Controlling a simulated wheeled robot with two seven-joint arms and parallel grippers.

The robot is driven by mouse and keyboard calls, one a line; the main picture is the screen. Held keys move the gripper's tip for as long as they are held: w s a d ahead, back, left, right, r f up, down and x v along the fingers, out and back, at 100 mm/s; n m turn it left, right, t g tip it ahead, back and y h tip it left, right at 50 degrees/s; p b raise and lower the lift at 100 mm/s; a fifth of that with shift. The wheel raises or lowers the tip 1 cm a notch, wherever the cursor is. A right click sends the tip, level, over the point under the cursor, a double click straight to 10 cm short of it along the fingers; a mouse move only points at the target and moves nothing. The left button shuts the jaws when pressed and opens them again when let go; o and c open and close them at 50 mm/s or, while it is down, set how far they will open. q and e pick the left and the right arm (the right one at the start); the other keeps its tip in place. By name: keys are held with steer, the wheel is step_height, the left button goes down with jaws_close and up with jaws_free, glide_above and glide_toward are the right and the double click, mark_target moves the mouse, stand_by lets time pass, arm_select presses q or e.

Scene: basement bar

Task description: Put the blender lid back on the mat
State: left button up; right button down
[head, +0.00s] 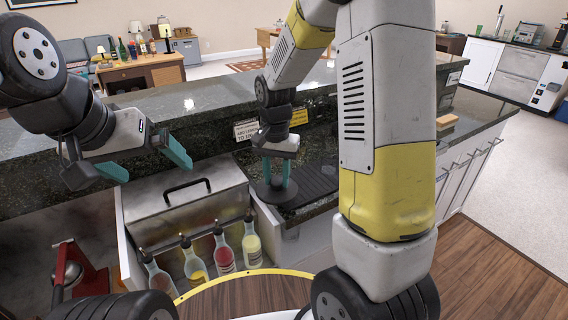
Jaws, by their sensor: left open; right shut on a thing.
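The blender lid (260,190) looks like a dark round disc. My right gripper (276,181) points down with its teal fingers shut on the lid's middle. The lid is low over the left end of the dark ribbed mat (318,181) on the counter. I cannot tell whether it touches the mat or the counter. My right forearm hides the mat's right end. My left gripper (158,172) is open and empty, above the steel bin to the left, well away from the lid.
Several bottles with pourers (224,250) stand in the rack below the counter. A steel bin with a black handle (186,190) is left of the mat. The raised bar ledge (205,110) runs behind. A tan sponge-like block (446,119) lies on the right counter.

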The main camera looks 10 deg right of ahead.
steer(key=w+d, duration=0.6)
steer(key=w, duration=0.1)
steer(key=shift+f, duration=0.4)
steer(key=shift+w+f, duration=0.1)
steer(key=shift+f, duration=1.7)
steer(key=shift+f, duration=0.1)
steer(key=c, duration=1)
jaws_free()
steer(key=shift+o, duration=0.2)
